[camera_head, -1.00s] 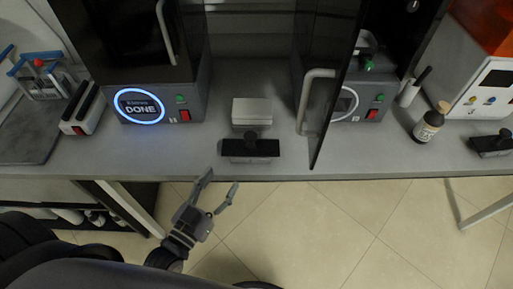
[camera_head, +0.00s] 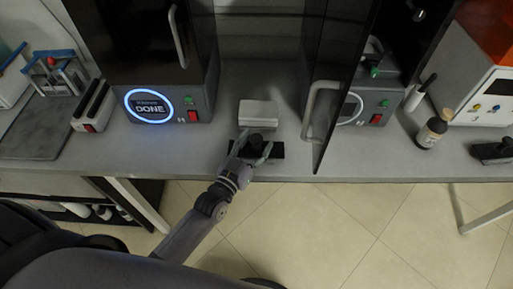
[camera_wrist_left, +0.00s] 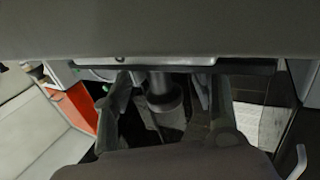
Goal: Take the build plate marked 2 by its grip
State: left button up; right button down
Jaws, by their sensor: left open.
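A black build plate (camera_head: 277,151) lies near the counter's front edge, in front of a light grey block (camera_head: 258,114). Its dark knob-like grip (camera_head: 256,140) stands up from it. My left gripper (camera_head: 256,147) is open, reaching over the plate with one finger on each side of the grip. In the left wrist view a grey cylindrical grip (camera_wrist_left: 163,92) shows between the two spread fingers of the left gripper (camera_wrist_left: 165,108). I cannot tell whether the fingers touch it. No number is readable on this plate. A second black plate (camera_head: 494,152) lies at the far right. My right gripper is not in view.
A printer with a lit "DONE" ring (camera_head: 150,105) stands at left. A dark door (camera_head: 338,90) with a pale handle swings out just right of the plate, before another printer (camera_head: 373,104). The counter (camera_head: 195,150) left of the plate is clear.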

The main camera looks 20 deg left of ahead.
pick_arm(q)
jog(key=shift+w+d, duration=0.1)
jog(key=shift+w, duration=0.3)
jog(key=shift+s, duration=0.1)
jog(key=shift+c, duration=0.3)
grip_shut()
